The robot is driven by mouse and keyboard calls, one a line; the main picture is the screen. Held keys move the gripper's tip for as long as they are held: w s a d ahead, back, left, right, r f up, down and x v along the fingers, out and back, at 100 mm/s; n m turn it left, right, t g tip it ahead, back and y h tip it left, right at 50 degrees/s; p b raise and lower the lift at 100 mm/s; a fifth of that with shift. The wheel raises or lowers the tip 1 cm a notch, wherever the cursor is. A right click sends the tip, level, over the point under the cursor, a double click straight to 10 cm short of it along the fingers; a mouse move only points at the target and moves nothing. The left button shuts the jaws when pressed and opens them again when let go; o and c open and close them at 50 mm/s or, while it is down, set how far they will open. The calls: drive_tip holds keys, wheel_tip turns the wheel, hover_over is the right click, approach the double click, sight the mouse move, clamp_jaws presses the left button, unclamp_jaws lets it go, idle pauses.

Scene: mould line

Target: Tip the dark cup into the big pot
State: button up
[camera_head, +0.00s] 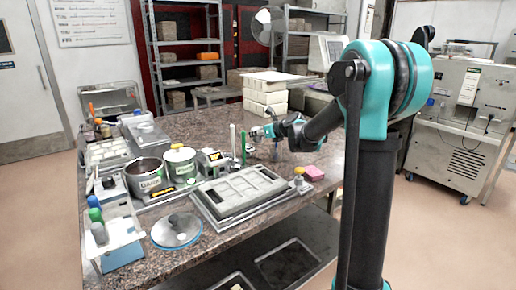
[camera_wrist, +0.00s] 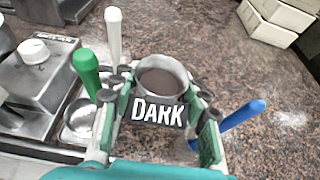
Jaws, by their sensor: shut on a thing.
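The dark cup (camera_wrist: 161,78) is a small pale cup with brown contents and a black "DARK" label. In the wrist view it stands between the green fingers of my gripper (camera_wrist: 158,100), which is shut on it. In the head view my gripper (camera_head: 262,132) is small, over the far middle of the table, and the cup is hard to make out. A big pot (camera_head: 147,190) with dark brown contents and a "DARK" label stands at the table's left. My gripper is well to the right of this pot and apart from it.
A second pot (camera_head: 182,176) with pale contents stands beside the big pot. A grey mould tray (camera_head: 240,190) lies in front. White blocks (camera_head: 265,97) are stacked behind.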

wheel_tip(320, 180, up, 14)
idle(0.6)
idle(0.5)
